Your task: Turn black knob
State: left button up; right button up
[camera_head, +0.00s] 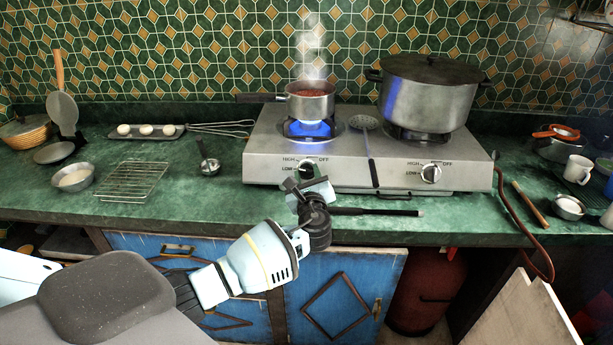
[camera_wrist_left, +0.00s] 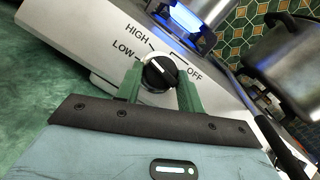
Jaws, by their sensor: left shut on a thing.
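The black knob (camera_wrist_left: 160,73) is on the left of the gas hotplate's front panel (camera_head: 272,172), beside the printed words HIGH, LOW and OFF. It carries a white mark. The left burner is lit with a blue flame (camera_head: 306,129). My left gripper (camera_wrist_left: 161,88) has one green finger on each side of the black knob and is shut on it. In the head view the gripper (camera_head: 306,176) is in front of the left end of the panel and partly hides the knob. My right gripper is not in view.
A steaming saucepan (camera_head: 311,103) sits on the left burner and a large lidded pot (camera_head: 428,92) on the right one. A skimmer (camera_head: 364,123) lies across the hotplate, its handle over the front. A second, silver knob (camera_head: 431,173) is on the right. Counter left of the hotplate is partly clear.

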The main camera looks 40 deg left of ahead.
pick_arm(q)
jog(key=shift+n+g+y, duration=0.3)
jog(key=shift+n+g, duration=0.1)
jog(key=shift+n, duration=0.5)
jog(key=shift+w+d+r+n+g, duration=0.1)
jog(key=shift+n+g, duration=0.2)
jog(key=shift+n, duration=0.3)
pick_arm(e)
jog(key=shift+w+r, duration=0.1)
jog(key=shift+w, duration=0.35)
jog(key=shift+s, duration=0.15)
pick_arm(q)
jog(key=o, duration=0.7)
jog(key=shift+o, duration=1.4)
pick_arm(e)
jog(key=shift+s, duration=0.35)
